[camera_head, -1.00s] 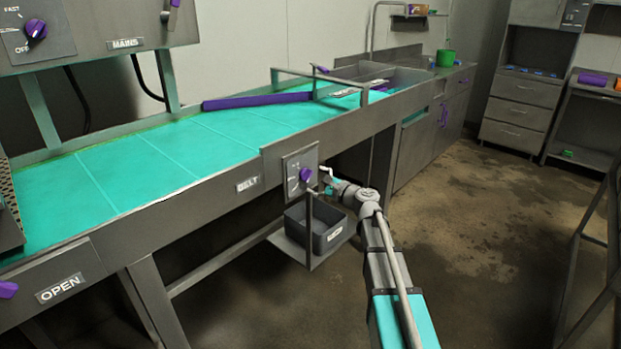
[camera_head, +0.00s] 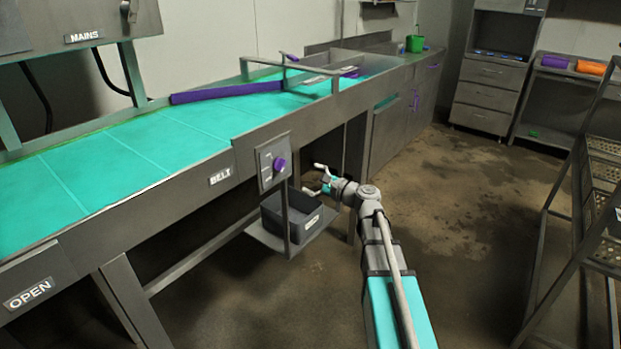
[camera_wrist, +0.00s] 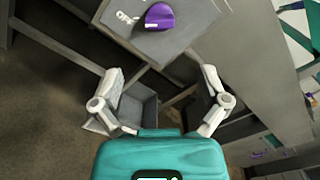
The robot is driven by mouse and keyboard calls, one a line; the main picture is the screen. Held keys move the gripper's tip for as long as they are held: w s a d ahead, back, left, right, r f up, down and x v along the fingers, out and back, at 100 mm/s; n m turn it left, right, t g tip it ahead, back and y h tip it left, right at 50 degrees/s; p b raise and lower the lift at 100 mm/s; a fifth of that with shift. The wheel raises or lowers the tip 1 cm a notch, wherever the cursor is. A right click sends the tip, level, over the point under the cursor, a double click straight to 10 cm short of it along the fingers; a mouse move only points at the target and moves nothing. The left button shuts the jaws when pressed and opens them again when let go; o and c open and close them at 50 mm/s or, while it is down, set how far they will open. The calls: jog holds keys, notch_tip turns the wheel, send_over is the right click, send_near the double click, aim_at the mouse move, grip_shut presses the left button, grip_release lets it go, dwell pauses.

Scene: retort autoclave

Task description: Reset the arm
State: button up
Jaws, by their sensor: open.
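My arm reaches forward from the lower right in the head view. My gripper (camera_head: 313,180) is open and empty, a little to the right of the belt switch panel and apart from it. In the wrist view my gripper (camera_wrist: 160,88) shows its two fingers spread wide with nothing between them. The purple belt knob (camera_head: 279,164) sits on its grey panel (camera_head: 266,160); in the wrist view the purple knob (camera_wrist: 159,16) is beyond the fingertips near the top edge.
A dark grey bin (camera_head: 290,212) stands on a low shelf below the panel, close to my gripper. The teal conveyor belt (camera_head: 120,160) runs along the left, with a purple bar (camera_head: 225,92) across it. A metal rack (camera_head: 590,200) stands at the right. The middle floor is clear.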

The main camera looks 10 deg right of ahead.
jog(key=s+a+f+n+g+h, duration=0.3)
jog(key=s+a+f+n+g, duration=0.4)
jog(key=s+f+n+g, duration=0.35)
jog(key=s+d+f+n+g+h, duration=0.2)
jog(key=s+d+f+n+h, duration=0.15)
jog(key=s, duration=0.35)
jog(key=s+d+f+n+g+h, duration=0.1)
jog(key=s+d+f+n+h, duration=0.1)
jog(key=s+f+n+h, duration=0.45)
notch_tip(320, 180, up, 22)
jog(key=s+m+y+p, duration=0.1)
jog(key=p, duration=1.8)
jog(key=shift+d+f+m+p, duration=0.15)
jog(key=shift+f+m+p, duration=0.05)
jog(key=shift+m+p, duration=0.15)
jog(key=c, duration=0.5)
